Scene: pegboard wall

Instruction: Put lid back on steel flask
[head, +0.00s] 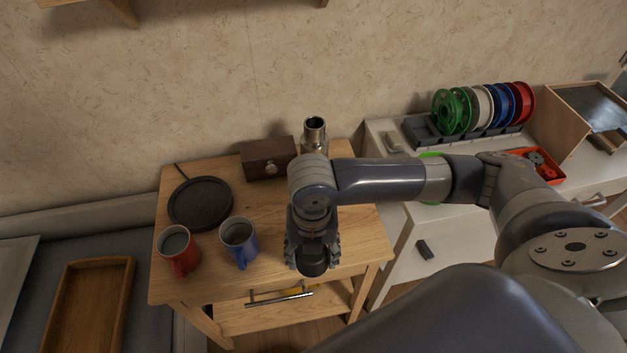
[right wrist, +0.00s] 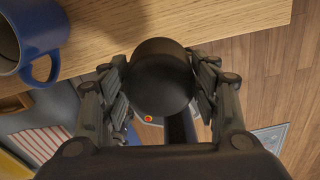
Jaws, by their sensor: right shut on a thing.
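The steel flask (head: 315,132) stands upright at the back of the small wooden table, its mouth open and bare. Its lower part is hidden behind my right arm. My right gripper (head: 312,252) is over the table's front part, nearer than the flask. It is shut on the black lid (right wrist: 162,76), which shows as a dark round piece between the fingers in the right wrist view. The lid is apart from the flask, near the table's front edge. My left gripper is not in view.
A blue mug (head: 239,240), a red mug (head: 180,248), a black round pad (head: 200,203) and a dark wooden box (head: 268,158) stand on the wooden table (head: 362,238). A white bench with colored spools (head: 455,111) is at the right. The wall is close behind.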

